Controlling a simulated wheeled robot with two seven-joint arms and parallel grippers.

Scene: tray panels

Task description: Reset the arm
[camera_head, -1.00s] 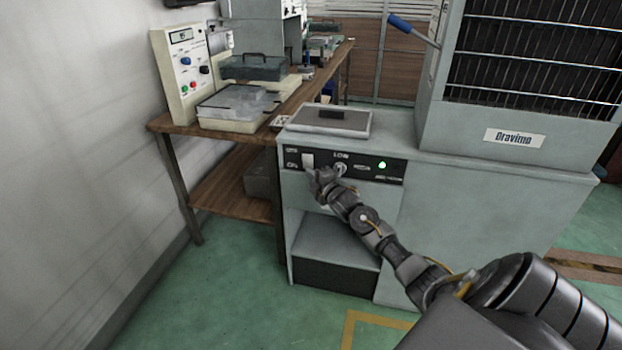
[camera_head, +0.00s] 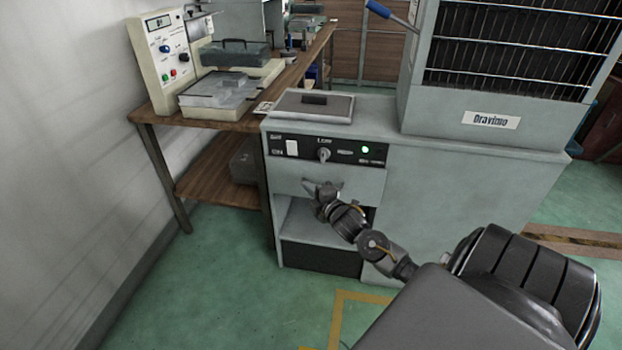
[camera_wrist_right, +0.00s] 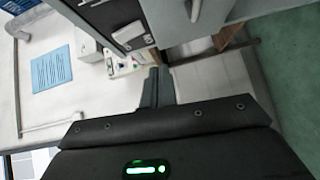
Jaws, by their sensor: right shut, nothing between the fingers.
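My right arm comes in from the lower right in the head view. Its gripper (camera_head: 322,188) is in front of the grey machine (camera_head: 470,190), below the machine's black control panel (camera_head: 347,151). The right gripper is shut and empty; its fingers also show in the right wrist view (camera_wrist_right: 155,88). I cannot tell how far it is from the machine's front. The panel has a white switch (camera_head: 292,147), a round knob (camera_head: 323,154) and a lit green lamp (camera_head: 365,150), all uncovered. My left gripper is not in view.
A wooden bench (camera_head: 240,120) with a beige instrument (camera_head: 160,60) stands at the left. A flat plate (camera_head: 313,106) lies on the machine's top, beside a barred unit (camera_head: 480,115) with a blue-handled lever (camera_head: 379,9). The green floor (camera_head: 215,280) in front is clear.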

